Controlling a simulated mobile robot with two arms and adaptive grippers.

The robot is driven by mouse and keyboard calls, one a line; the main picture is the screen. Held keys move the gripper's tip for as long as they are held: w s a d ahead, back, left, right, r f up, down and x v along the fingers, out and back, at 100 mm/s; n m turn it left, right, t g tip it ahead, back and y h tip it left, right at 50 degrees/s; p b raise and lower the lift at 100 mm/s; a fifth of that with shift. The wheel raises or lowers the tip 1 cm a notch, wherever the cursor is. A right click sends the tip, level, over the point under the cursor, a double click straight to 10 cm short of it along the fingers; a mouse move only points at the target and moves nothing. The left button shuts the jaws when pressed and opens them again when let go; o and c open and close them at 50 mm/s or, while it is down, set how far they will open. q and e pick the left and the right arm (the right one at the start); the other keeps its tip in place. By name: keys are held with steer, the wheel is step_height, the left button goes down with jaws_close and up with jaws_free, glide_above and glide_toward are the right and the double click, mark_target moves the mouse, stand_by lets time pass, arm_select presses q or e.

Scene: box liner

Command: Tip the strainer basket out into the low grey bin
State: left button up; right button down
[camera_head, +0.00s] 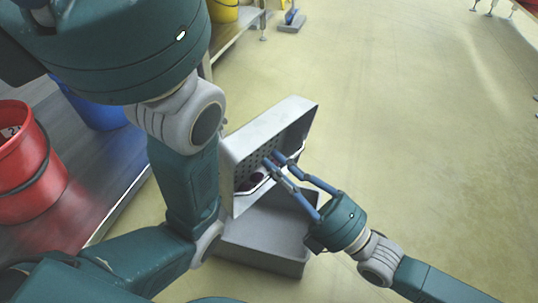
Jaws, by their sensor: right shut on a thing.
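The strainer basket (234,160) is a light grey metal box with a perforated panel, tilted steeply on its side above the bin. A small dark purple item (257,177) shows inside it, near its lower edge. My right gripper (273,163) reaches in from the lower right, its blue fingers shut on the basket. The low grey bin (265,262) stands on the floor directly below. Its inside is partly hidden by the basket and my left arm, so I cannot tell what lies in it. My left gripper is not in view.
A metal bench (92,160) on the left carries a red bucket (28,180) and a blue container (95,108). A shelf with a yellow bucket (222,10) stands at the top. The pale floor (420,130) to the right is clear.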

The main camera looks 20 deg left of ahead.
steer(key=shift+s+d+f+n+t+y, duration=0.15)
steer(key=shift+s+d+f+y, duration=0.15)
steer(key=shift+d+f+y, duration=0.4)
steer(key=shift+s+d+f+n+t+y, duration=0.15)
steer(key=shift+s+d+f+y, duration=0.25)
steer(key=shift+y, duration=0.45)
steer(key=shift+s+d+f+n+t+y, duration=0.1)
steer(key=shift+s+d+f+n+y, duration=0.15)
steer(key=shift+d+f+y, duration=0.4)
steer(key=shift+r, duration=0.15)
stand_by(0.3)
